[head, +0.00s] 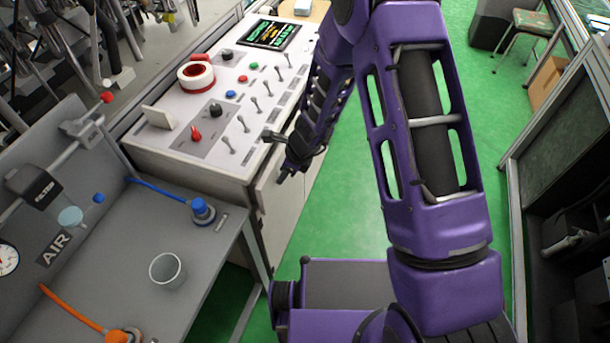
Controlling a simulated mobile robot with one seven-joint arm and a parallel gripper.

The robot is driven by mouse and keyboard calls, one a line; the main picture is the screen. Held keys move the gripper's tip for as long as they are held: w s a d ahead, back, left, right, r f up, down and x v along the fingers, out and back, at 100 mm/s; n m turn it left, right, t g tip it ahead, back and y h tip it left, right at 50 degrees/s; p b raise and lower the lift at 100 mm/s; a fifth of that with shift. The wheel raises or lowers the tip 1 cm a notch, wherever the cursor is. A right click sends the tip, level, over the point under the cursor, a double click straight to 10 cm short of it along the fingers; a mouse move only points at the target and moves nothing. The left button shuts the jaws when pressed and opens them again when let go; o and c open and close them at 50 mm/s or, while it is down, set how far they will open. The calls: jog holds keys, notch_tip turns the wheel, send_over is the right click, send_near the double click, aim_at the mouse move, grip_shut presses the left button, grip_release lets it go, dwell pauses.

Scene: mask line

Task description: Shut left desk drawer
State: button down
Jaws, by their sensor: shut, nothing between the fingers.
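The white control desk (185,155) stands at the centre left, its top covered with switches and its front side facing the green floor. A pale drawer front (267,186) shows on that side at the near end, seen at a steep angle. It appears to stand slightly out from the desk, but how far is unclear. My gripper (284,175) is at the end of my purple arm, shut and empty, close beside the upper part of this drawer front. I cannot tell whether it touches. My arm hides the farther part of the desk front.
A grey bench with a clear cup (167,271) and a blue hose fitting (202,211) is at the lower left. A tape roll (196,77) lies on the desk.

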aim_at(271, 173)
jog(key=shift+w+a+p, duration=0.3)
jog(key=shift+a+p, duration=0.05)
jog(key=shift+a, duration=0.5)
jog(key=shift+w+a+p, duration=0.3)
jog(key=shift+a+p, duration=0.05)
jog(key=shift+a, duration=0.6)
